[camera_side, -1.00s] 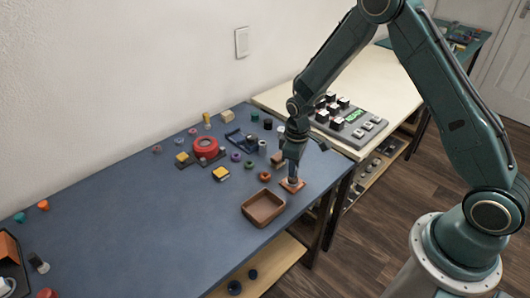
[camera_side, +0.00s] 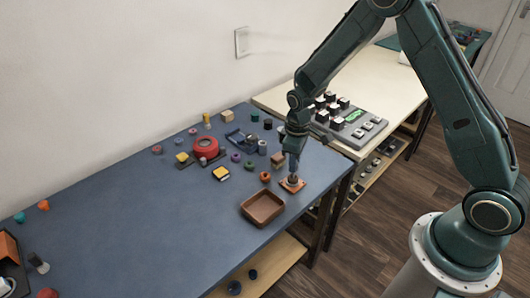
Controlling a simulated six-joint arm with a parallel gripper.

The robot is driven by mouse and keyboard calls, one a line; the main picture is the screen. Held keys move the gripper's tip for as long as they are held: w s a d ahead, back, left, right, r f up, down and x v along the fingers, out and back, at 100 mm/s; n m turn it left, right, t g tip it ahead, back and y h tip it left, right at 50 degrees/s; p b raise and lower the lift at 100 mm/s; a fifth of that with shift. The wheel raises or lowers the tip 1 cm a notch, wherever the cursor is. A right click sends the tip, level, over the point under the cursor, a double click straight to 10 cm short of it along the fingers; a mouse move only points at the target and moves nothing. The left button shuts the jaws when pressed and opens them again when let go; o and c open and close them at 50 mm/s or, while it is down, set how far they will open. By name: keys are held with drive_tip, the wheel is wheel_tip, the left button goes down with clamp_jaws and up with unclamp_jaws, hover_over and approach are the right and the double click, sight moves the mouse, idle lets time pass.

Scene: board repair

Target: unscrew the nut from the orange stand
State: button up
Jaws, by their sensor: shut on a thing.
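The orange stand (camera_side: 301,184) is a flat square plate on the blue table, near its right front edge. My gripper (camera_side: 293,176) points straight down over the middle of the stand. It is shut on the nut, a small dark piece low between the fingers, right at the stand. The nut is mostly hidden by the fingers, and I cannot tell whether it still touches the stand.
A brown open tray (camera_side: 262,222) lies just left of the stand. An orange ring (camera_side: 265,176) and a wooden block (camera_side: 278,159) are close by. A red round part (camera_side: 206,146) stands farther back. The table's left middle (camera_side: 130,215) is clear.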

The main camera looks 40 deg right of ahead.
drive_tip(key=shift+r, duration=1.15)
idle(0.4)
drive_tip(key=shift+m, duration=0.7)
drive_tip(key=w+a+r, duration=0.1)
drive_tip(key=w+a, duration=0.1)
drive_tip(key=w+a+r, duration=0.1)
drive_tip(key=w+r, duration=0.1)
drive_tip(key=w+a+r, duration=0.1)
drive_tip(key=w+a, duration=0.1)
drive_tip(key=shift+a+r, duration=0.25)
drive_tip(key=shift+a, duration=0.1)
wheel_tip(320, 180, up, 7)
drive_tip(key=m, duration=0.2)
hover_over(238, 190)
drive_tip(key=shift+f, duration=0.15)
wheel_tip(238, 190, down, 20)
drive_tip(key=shift+f, duration=0.1)
drive_tip(key=o, duration=0.8)
